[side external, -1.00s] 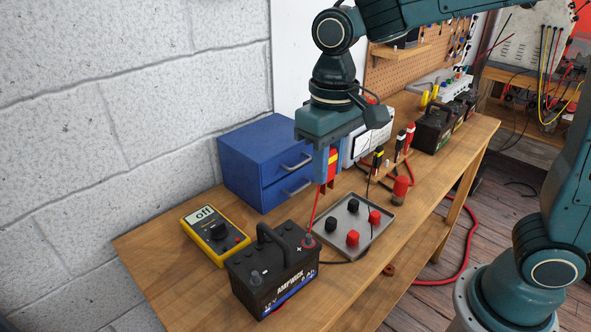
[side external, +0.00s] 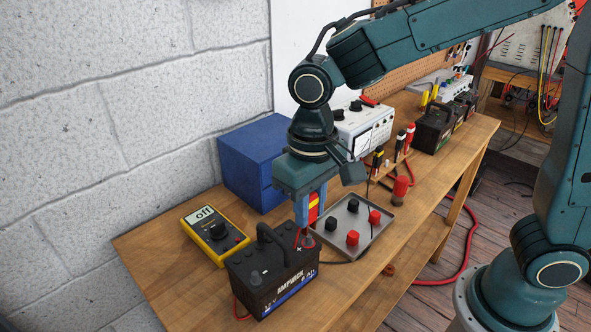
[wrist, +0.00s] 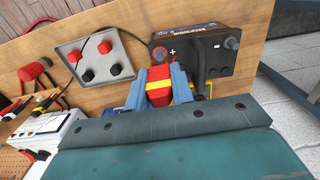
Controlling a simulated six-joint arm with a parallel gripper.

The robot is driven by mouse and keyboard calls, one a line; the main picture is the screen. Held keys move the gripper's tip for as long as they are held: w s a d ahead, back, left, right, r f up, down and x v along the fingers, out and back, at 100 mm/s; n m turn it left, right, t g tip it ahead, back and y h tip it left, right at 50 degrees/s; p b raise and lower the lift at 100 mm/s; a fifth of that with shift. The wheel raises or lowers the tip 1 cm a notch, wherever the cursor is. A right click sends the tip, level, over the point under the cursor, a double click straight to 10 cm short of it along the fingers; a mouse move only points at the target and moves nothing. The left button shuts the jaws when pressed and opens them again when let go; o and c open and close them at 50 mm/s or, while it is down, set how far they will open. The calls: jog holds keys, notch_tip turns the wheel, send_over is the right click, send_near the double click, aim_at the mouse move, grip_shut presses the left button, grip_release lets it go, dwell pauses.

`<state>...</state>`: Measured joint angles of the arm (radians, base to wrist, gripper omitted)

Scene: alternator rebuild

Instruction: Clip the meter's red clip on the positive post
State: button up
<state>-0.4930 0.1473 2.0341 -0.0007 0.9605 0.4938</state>
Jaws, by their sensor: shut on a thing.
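My gripper (side external: 311,212) is shut on the red clip (side external: 313,201), which has a yellow band. It holds the clip upright just above the battery's back right corner. The black battery (side external: 270,283) stands on the bench. Its positive post (side external: 308,242), beside a "+" mark, is close under the clip; I cannot tell whether they touch. The yellow meter (side external: 214,236) reads "off" to the left of the battery.
A metal tray (side external: 378,234) with black and red caps lies right of the gripper. A blue drawer box (side external: 250,160) and a white instrument (side external: 362,130) stand behind. The battery's handle (side external: 272,237) rises left of the post. A red lead loops by the battery's left side.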

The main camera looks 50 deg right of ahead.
jog(key=shift+f, duration=0.15)
jog(key=shift+f, duration=1)
jog(key=o, duration=0.8)
jog(key=shift+r, duration=0.1)
jog(key=shift+r, duration=4.15)
